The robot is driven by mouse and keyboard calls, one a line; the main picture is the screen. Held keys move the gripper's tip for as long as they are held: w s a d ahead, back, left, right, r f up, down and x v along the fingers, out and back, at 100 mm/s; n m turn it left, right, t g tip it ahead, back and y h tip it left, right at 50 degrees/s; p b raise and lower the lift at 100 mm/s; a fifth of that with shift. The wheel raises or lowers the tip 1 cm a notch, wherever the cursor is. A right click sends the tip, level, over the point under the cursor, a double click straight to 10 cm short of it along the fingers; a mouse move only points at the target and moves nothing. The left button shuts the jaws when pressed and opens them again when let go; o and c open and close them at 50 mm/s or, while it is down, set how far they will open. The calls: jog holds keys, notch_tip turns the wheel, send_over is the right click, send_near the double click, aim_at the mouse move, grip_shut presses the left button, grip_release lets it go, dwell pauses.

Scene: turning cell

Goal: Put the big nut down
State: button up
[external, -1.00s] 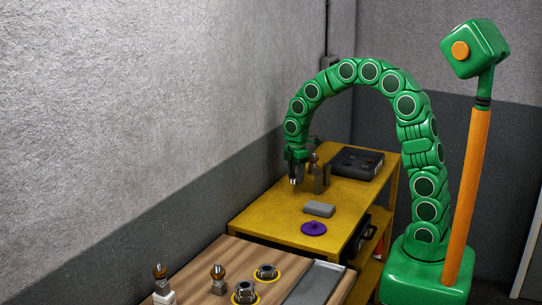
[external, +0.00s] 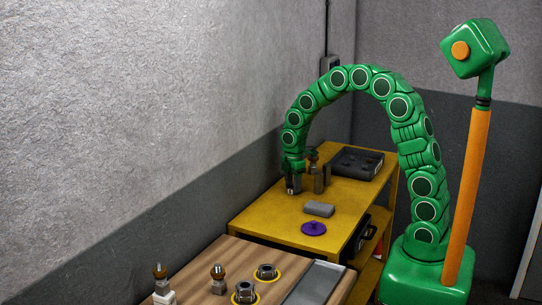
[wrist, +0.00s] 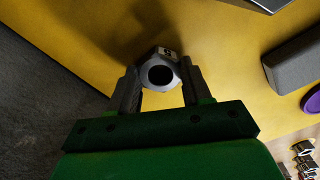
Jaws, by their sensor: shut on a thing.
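My gripper (external: 293,186) is over the far left part of the yellow bench (external: 270,212), close to the wall. In the wrist view my gripper (wrist: 160,76) is shut on the big nut (wrist: 168,55), a light metal piece with a round dark hole and a small marked label. The nut sits between the two dark fingers, with the yellow bench top behind it. In the external view the fingers largely hide the nut. It is low over the bench; I cannot tell if it touches the top.
Grey upright pieces (external: 319,181) stand just right of my gripper. A dark tray (external: 357,163) lies at the back. A grey block (external: 319,209) and a purple disc (external: 313,228) lie nearer. The wooden bench (external: 206,287) in front holds nuts on yellow rings (external: 266,280) and bolt-like parts.

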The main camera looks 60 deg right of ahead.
jog(key=o, duration=1.2)
jog(key=shift+r, duration=0.1)
notch_tip(320, 180, up, 12)
jog(key=s+a+m, duration=0.3)
jog(key=s+m, duration=0.1)
jog(key=s, duration=0.8)
jog(key=s+a+r+m+g, duration=0.1)
jog(key=s+a+m, duration=0.2)
jog(key=s, duration=1)
jog(key=s+a+m, duration=0.4)
jog(key=s+m, duration=0.1)
jog(key=s, duration=0.8)
jog(key=shift+r+g, duration=0.25)
jog(key=shift+g, duration=0.15)
